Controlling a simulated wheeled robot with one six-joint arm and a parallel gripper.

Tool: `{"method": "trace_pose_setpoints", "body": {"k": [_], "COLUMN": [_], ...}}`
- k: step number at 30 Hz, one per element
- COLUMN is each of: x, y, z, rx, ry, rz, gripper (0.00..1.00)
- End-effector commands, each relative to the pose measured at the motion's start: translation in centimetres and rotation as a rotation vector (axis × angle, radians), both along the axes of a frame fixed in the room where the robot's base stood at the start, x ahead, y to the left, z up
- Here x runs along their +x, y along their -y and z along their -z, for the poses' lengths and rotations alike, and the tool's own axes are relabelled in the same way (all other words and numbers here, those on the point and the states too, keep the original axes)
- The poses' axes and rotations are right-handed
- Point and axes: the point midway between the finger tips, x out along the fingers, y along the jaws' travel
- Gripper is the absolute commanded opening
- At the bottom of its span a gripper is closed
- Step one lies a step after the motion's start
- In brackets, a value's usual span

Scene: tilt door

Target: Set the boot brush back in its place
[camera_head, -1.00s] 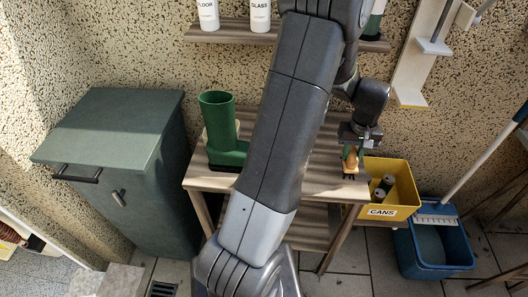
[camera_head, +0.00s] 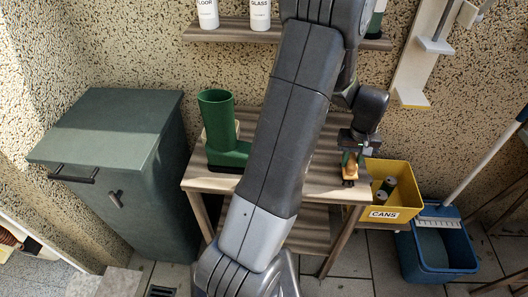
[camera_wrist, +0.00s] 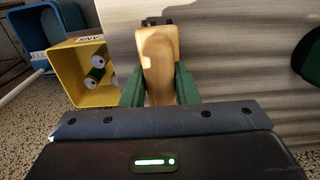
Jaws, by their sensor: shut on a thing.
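The boot brush (camera_head: 350,170) has a light wooden back and dark bristles. My gripper (camera_head: 352,156) is shut on it at the right end of the wooden table (camera_head: 222,184). In the wrist view the brush (camera_wrist: 159,62) lies between the two green fingers (camera_wrist: 160,88), its long side pointing away from me. I cannot tell whether its bristles touch the table top. A green boot (camera_head: 218,130) stands on the left part of the table, with a pale object partly hidden behind it. My arm hides the middle of the table.
A yellow bin (camera_head: 396,190) labelled CANS holds cans right of the table. A blue mop bucket (camera_head: 436,252) stands farther right. A dark green cabinet (camera_head: 120,150) with handles is at left. A shelf (camera_head: 225,32) with bottles hangs above.

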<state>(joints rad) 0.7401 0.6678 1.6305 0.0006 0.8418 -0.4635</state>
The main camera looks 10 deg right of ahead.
Motion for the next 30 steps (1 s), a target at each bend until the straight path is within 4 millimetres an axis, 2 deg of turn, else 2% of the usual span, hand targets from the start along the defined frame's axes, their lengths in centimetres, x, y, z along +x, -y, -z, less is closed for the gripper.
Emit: {"method": "trace_pose_setpoints", "body": {"k": [9,10,13,19,21,22,30], "x": [0.00,0.00,0.00,-0.01,-0.01,-0.01,0.00], "y": [0.00,0.00,0.00,0.00,-0.01,-0.01,0.00], "z": [0.71,0.60,0.59,0.59,0.61,0.61,0.52], "rx": [0.000,0.000,0.000,0.000,0.000,0.000,0.000], "ry": [0.000,0.000,0.000,0.000,-0.001,0.000,0.000], "rz": [0.000,0.000,0.000,0.000,0.000,0.000,0.000], "gripper": [0.01,0.33,0.52,0.52,0.64,0.67,0.67]}}
